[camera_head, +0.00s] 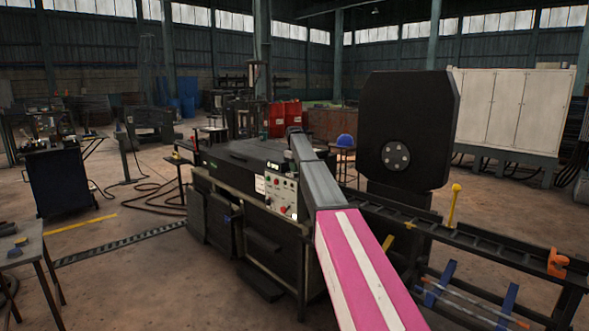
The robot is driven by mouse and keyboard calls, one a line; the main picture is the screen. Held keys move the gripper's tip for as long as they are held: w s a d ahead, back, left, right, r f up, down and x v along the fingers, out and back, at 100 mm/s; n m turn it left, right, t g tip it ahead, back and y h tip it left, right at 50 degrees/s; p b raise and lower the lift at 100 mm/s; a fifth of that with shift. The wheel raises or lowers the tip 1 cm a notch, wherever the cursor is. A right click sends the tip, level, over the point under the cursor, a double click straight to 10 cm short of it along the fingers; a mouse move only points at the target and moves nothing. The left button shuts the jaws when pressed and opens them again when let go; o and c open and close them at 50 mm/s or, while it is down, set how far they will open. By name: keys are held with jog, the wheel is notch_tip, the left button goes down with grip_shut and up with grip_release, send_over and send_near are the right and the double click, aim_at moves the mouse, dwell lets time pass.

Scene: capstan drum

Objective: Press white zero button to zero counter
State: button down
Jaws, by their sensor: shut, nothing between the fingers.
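A pale control panel (283,188) is on the front of the dark machine cabinet (245,158), near the middle of the head view. It carries several small knobs and buttons, with a red one (284,210) near its lower edge. A small bright white spot (294,216) shows at the panel's lower right; I cannot tell whether it is the zero button. No counter digits can be read at this size. My pink-and-white and grey arm reaches up past the panel's right side. My gripper cannot be made out in this view.
A large black plate with a bolted hub (396,155) stands right of the panel. A dark rail frame (475,235) with a yellow-topped post (453,205) runs along the right. A workbench (35,242) stands at the left edge. Open floor (140,270) lies between bench and cabinet.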

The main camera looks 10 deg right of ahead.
notch_tip(320, 180, up, 14)
dwell(0.5)
dwell(0.5)
jog(key=s+f+m, duration=0.1)
jog(key=s+f, duration=0.6)
jog(key=f, duration=0.3)
jog(key=s+f+m, duration=0.1)
jog(key=s+f, duration=0.6)
jog(key=f, duration=0.3)
jog(key=s+f+m, duration=0.1)
jog(key=s+f, duration=0.8)
jog(key=s, duration=0.5)
jog(key=s+f+m, duration=0.2)
jog(key=s+f, duration=0.7)
jog(key=s, duration=0.6)
jog(key=s+f+m, duration=0.2)
jog(key=s+f, duration=0.7)
jog(key=s, duration=0.5)
jog(key=shift+s+d, duration=0.2)
jog(key=shift+d, duration=0.05)
jog(key=shift+d, duration=0.1)
